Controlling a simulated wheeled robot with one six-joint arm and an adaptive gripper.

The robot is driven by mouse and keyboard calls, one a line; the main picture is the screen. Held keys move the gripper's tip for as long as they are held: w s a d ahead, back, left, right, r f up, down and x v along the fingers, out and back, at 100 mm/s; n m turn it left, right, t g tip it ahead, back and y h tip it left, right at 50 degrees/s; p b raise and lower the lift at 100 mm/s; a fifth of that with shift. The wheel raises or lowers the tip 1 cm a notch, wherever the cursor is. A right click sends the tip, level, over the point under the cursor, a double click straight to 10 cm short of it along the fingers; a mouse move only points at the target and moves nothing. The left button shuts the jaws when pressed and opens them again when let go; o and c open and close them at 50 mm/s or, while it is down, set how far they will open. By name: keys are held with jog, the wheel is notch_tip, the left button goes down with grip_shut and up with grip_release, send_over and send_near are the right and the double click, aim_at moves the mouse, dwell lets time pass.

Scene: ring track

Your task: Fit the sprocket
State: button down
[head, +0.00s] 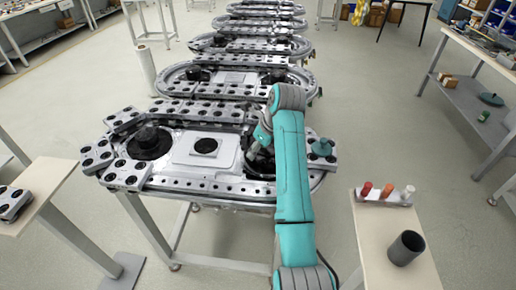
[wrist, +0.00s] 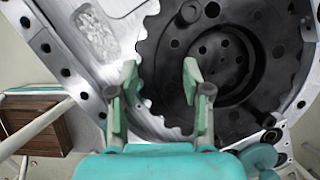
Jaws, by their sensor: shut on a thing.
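The sprocket, a dark toothed disc with a ring of holes and a raised hub, shows large in the wrist view (wrist: 235,98). It lies at the right end of the nearest ring track (head: 215,187), mostly hidden by my arm in the head view. My gripper (wrist: 160,75) is at the sprocket's left toothed edge, with its two teal fingers apart and shut on the sprocket. The head view shows my gripper (head: 257,146) low over that track end. I cannot tell whether the sprocket is fully seated.
A dark disc with a hub (head: 150,143) sits at the track's left end. A teal part (head: 322,147) stands on the right corner, close to my arm. A side table (head: 385,235) holds small coloured pieces and a grey cup (head: 406,248). More ring tracks stand behind.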

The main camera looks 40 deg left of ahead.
jog(key=shift+a+f, duration=0.1)
jog(key=shift+f, duration=0.25)
dwell(3.3)
jog(key=shift+r, duration=0.5)
dwell(0.4)
dwell(0.4)
jog(key=shift+f, duration=0.5)
dwell(1.1)
jog(key=shift+r, duration=0.2)
jog(key=shift+r, duration=0.25)
dwell(0.3)
